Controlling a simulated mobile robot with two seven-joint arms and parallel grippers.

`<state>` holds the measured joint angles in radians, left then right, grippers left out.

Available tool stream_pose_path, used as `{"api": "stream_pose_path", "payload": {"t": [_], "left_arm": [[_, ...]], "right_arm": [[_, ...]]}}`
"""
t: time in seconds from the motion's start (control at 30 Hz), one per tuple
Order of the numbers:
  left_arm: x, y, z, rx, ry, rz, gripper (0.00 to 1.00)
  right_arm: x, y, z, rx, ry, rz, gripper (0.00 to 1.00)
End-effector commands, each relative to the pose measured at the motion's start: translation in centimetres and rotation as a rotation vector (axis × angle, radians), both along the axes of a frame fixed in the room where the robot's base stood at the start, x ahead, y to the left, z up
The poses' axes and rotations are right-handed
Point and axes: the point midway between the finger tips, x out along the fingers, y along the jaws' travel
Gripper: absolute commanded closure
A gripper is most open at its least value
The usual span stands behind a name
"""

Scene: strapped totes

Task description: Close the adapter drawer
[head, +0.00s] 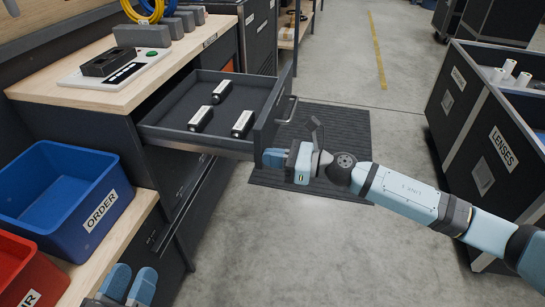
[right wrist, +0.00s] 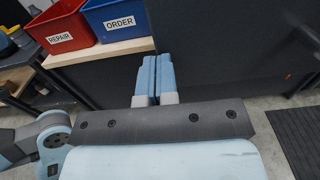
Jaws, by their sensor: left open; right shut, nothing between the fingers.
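The adapter drawer (head: 165,133) is pulled out from the dark cabinet under the wooden bench in the head view. Three black-and-white adapters (head: 221,92) lie inside it. Its front panel (head: 266,122) carries a grey bar handle (head: 290,110). My right gripper (head: 268,159) is shut and empty at the near end of the front panel, on its outer side; I cannot tell whether it touches. Its closed fingers also show in the right wrist view (right wrist: 155,75), before a dark panel. My left gripper (head: 128,284) is open and empty at the bottom left, by the lower wooden shelf.
A blue ORDER bin (head: 64,197) and a red REPAIR bin (head: 28,272) stand on the lower shelf at left. A black LENSES tote (head: 470,130) stands at right. A dark floor mat (head: 345,130) and open floor lie between.

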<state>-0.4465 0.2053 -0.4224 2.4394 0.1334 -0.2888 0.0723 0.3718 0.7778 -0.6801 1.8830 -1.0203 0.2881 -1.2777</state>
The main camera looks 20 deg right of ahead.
Motion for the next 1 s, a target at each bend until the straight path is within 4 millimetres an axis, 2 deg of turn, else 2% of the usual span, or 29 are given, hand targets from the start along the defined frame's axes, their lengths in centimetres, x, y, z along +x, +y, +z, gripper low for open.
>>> {"api": "stream_pose_path", "payload": {"t": [0.27, 0.47, 0.67, 0.8, 1.0], "left_arm": [[0.0, 0.0, 0.1, 0.000, -0.002, 0.001, 0.57], [0.1, 0.1, 1.1, -0.007, -0.024, 0.006, 0.57], [-0.1, 0.3, 2.7, -0.031, -0.073, 0.021, 0.57], [-0.3, 0.4, 3.9, -0.048, -0.107, 0.032, 0.57], [-0.1, 0.7, 2.6, -0.015, -0.061, 0.043, 0.57]], "right_arm": [[0.1, 0.1, 0.0, 0.000, 0.000, 0.000, 1.00], [0.9, 1.3, 0.3, 0.001, -0.002, 0.000, 1.00], [3.1, 4.7, 0.5, 0.004, -0.001, 0.002, 1.00], [5.2, 7.8, 0.5, 0.003, -0.002, 0.003, 1.00], [8.3, 12.5, 0.3, 0.003, -0.002, 0.002, 1.00]]}}
